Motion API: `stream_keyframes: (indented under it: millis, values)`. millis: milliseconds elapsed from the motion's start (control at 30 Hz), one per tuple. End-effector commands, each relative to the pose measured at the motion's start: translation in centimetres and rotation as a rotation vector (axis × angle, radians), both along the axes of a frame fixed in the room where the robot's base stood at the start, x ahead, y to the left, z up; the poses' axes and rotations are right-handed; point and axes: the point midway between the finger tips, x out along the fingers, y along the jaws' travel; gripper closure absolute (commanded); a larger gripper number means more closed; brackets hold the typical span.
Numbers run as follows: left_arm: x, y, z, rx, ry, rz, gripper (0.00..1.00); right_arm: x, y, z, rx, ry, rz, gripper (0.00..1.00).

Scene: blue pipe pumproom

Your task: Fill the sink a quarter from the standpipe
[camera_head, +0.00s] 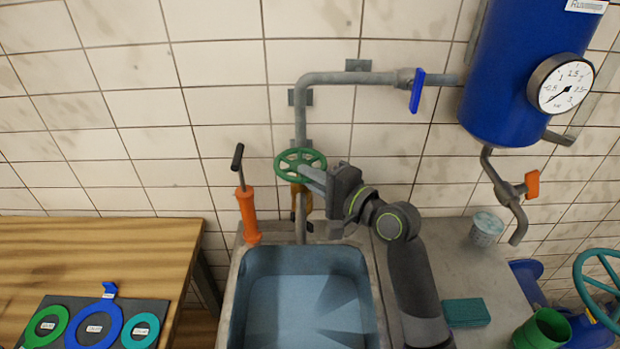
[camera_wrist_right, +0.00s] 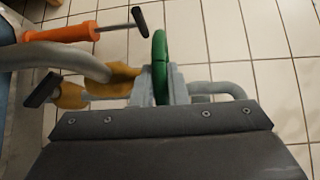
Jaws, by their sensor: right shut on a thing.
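The green handwheel (camera_head: 290,155) sits on the standpipe (camera_head: 300,120), above the sink's back edge. My right gripper (camera_head: 313,178) is shut on the wheel's rim at its right front. In the right wrist view the wheel (camera_wrist_right: 160,60) stands edge-on between the fingers (camera_wrist_right: 161,86). The brass-coloured valve body (camera_wrist_right: 110,82) and the grey curved spout (camera_wrist_right: 70,57) lie left of it. The sink (camera_head: 240,290) is a blue-grey basin below the spout. Its inside looks pale blue with lighter patches; I cannot tell the water level or see a stream. My left gripper is out of view.
An orange hand pump (camera_head: 247,215) stands at the sink's back left corner. A wooden table (camera_head: 90,245) holds a mat with coloured rings. On the right are a tub (camera_head: 486,229), a teal sponge (camera_head: 465,312), and a blue tank (camera_head: 520,75) with gauge. A blue-handled valve (camera_head: 416,90) is above.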

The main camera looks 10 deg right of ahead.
Motion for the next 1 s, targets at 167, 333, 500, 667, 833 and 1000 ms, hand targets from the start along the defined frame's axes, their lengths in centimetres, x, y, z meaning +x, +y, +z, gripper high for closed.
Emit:
stream_keyframes:
  millis: [167, 333, 500, 667, 833, 1000]
  values:
    - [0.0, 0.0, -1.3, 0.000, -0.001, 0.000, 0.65, 0.2, -0.5, -0.3, -0.004, -0.001, 0.087, 1.00]
    - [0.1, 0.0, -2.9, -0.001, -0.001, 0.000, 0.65, 0.4, -1.1, -0.5, -0.004, -0.001, 0.199, 1.00]
    - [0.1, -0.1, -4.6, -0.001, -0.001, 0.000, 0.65, 0.7, -1.5, -0.5, -0.004, -0.001, 0.306, 1.00]
    - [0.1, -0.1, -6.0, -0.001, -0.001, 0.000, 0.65, 0.9, -1.8, -0.4, 0.000, -0.001, 0.390, 1.00]
    - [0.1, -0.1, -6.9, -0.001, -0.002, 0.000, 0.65, 1.1, -2.0, -0.3, 0.002, 0.001, 0.452, 1.00]
    - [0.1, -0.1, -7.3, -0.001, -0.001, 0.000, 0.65, 1.1, -2.1, -0.1, 0.002, 0.001, 0.485, 1.00]
